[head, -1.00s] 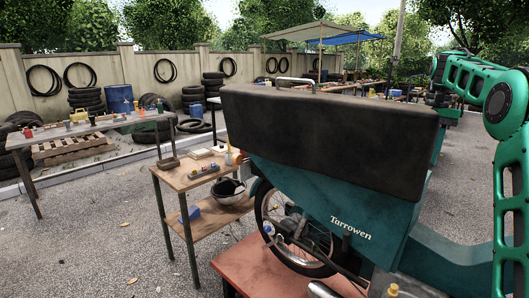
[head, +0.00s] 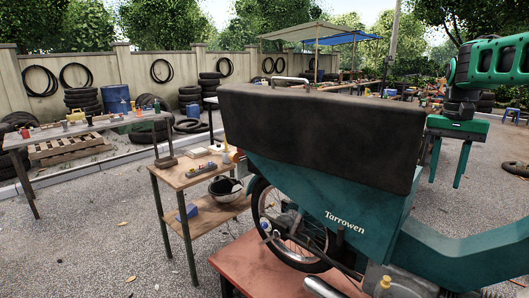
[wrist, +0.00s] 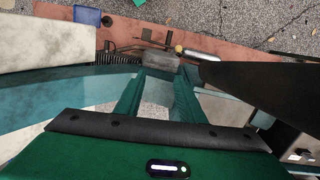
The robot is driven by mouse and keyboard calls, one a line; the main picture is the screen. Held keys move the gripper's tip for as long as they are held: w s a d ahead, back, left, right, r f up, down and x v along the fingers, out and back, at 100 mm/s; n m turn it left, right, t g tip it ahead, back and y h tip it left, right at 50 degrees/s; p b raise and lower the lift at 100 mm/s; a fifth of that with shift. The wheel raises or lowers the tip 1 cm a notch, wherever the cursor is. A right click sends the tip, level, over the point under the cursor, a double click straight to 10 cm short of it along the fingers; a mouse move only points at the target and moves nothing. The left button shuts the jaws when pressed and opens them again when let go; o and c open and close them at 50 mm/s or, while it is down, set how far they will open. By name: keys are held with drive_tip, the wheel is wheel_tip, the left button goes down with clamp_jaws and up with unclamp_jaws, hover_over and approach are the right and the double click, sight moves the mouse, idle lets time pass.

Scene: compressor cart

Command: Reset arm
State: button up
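My gripper (head: 447,183) hangs fingers-down at the right of the head view, beside the right end of the dark padded top of the teal cart. Its two green fingers are apart with nothing between them. In the wrist view the fingers (wrist: 158,82) point away from the camera, with pavement showing in the gap.
A red platform (head: 265,265) lies under the cart's wheel. A longer table (head: 75,128) and stacked tyres (head: 83,101) are further back.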

drive_tip(key=s+a+f, duration=0.2)
drive_tip(key=s+f, duration=0.3)
drive_tip(key=s, duration=0.5)
drive_tip(key=s+a+f+n, duration=0.1)
drive_tip(key=s+f, duration=0.4)
drive_tip(key=s, duration=0.5)
drive_tip(key=s+a+f+t, duration=0.1)
drive_tip(key=s+a+f, duration=0.2)
drive_tip(key=s, duration=0.8)
drive_tip(key=shift+f, duration=0.95)
drive_tip(key=shift+w+f, duration=0.25)
drive_tip(key=shift+w, duration=0.4)
